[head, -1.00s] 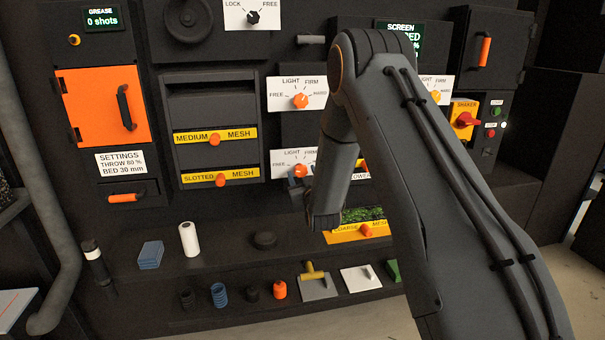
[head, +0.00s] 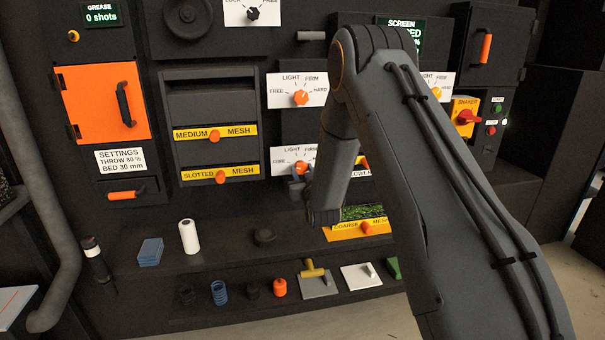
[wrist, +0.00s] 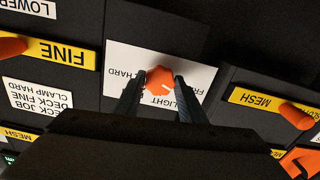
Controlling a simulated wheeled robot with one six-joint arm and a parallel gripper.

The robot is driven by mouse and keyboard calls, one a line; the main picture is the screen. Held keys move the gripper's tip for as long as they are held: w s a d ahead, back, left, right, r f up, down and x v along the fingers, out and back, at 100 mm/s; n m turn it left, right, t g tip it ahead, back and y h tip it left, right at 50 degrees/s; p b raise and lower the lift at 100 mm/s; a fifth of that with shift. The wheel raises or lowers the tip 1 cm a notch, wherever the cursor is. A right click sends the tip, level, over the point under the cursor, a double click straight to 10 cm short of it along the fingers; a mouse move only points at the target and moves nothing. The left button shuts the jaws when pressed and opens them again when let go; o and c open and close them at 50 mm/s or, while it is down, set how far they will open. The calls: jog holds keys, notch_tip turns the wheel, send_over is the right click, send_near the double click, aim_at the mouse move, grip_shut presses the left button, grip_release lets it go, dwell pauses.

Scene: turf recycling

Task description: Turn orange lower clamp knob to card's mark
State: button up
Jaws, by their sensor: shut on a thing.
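The orange lower clamp knob (wrist: 160,79) sits on its white dial card (wrist: 118,57), which appears upside down in the wrist view. My gripper (wrist: 154,83) is shut on the knob, one dark finger on each side. A short white line on the knob points down and right, roughly toward LIGHT; HARD is on the left, and FIRM is hidden. The white job card (wrist: 37,102) reads "DECK JOB, DECK FINE, CLAMP HARD". In the head view the lower dial card (head: 284,157) shows left of my arm, which partly covers it.
Another dial with an orange knob (head: 301,98) is above. Mesh drawers with orange handles (head: 215,136) are to the left. A yellow FINE label (wrist: 62,53) with an orange handle lies beside the dial. Several small items stand on the shelf (head: 205,259) below.

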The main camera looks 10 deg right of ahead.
jog(key=m+b, duration=0.1)
jog(key=m, duration=0.2)
jog(key=shift+b, duration=0.4)
jog(key=m+b, duration=0.2)
jog(key=m, duration=0.2)
jog(key=shift+m, duration=0.4)
jog(key=m+b, duration=0.2)
jog(key=m, duration=0.1)
jog(key=shift+m, duration=0.3)
jog(key=m+b, duration=0.1)
jog(key=m, duration=0.2)
jog(key=shift+m+b, duration=0.3)
jog(key=m+b, duration=0.1)
jog(key=m, duration=0.2)
jog(key=shift+m, duration=0.3)
jog(key=m+b, duration=0.2)
jog(key=m, duration=0.1)
jog(key=shift+m, duration=0.3)
jog(key=m+b, duration=0.2)
jog(key=m, duration=0.4)
jog(key=shift+m, duration=0.3)
